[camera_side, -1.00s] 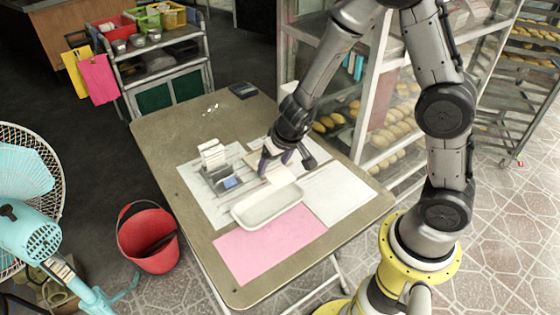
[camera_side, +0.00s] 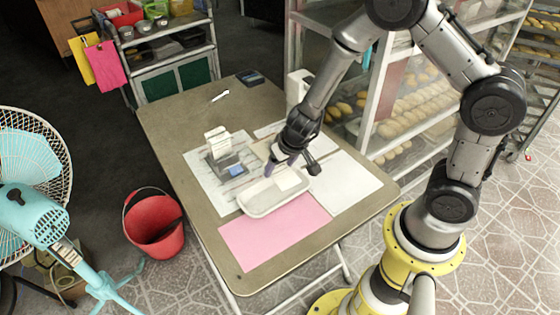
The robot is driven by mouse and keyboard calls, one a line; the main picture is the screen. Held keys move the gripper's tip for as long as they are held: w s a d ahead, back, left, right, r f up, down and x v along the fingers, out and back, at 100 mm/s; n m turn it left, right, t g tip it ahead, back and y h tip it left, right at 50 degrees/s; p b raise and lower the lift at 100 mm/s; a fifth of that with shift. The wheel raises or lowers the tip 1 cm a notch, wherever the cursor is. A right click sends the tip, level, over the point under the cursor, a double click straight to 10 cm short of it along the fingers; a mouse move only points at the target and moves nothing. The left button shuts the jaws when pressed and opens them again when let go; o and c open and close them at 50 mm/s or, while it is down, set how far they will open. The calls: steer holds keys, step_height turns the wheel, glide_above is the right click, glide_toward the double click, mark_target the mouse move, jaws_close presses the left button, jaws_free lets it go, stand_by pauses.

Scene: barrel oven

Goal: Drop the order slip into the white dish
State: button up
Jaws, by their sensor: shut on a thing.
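The white dish (camera_side: 258,203) is a shallow oblong tray on the table, at the back edge of the pink sheet. My gripper (camera_side: 282,167) points down at the dish's back right part. It is shut on the order slip (camera_side: 291,181), a small pale sheet that hangs below the fingers. The slip appears over the dish's interior; whether it touches the bottom I cannot tell. The fingertips are partly hidden by the gripper body.
A grey device with upright white papers (camera_side: 217,138) stands left of my gripper. A pink sheet (camera_side: 272,232) and a white sheet (camera_side: 345,183) lie in front and to the right. A dark device (camera_side: 250,77) sits at the back. A red bucket (camera_side: 154,225) stands on the floor.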

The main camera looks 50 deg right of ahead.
steer(key=shift+f, duration=0.25)
steer(key=o, duration=1.3)
steer(key=shift+o, duration=0.2)
steer(key=shift+r, duration=0.1)
steer(key=v, duration=1.3)
steer(key=shift+s+r, duration=0.25)
steer(key=shift+r, duration=0.05)
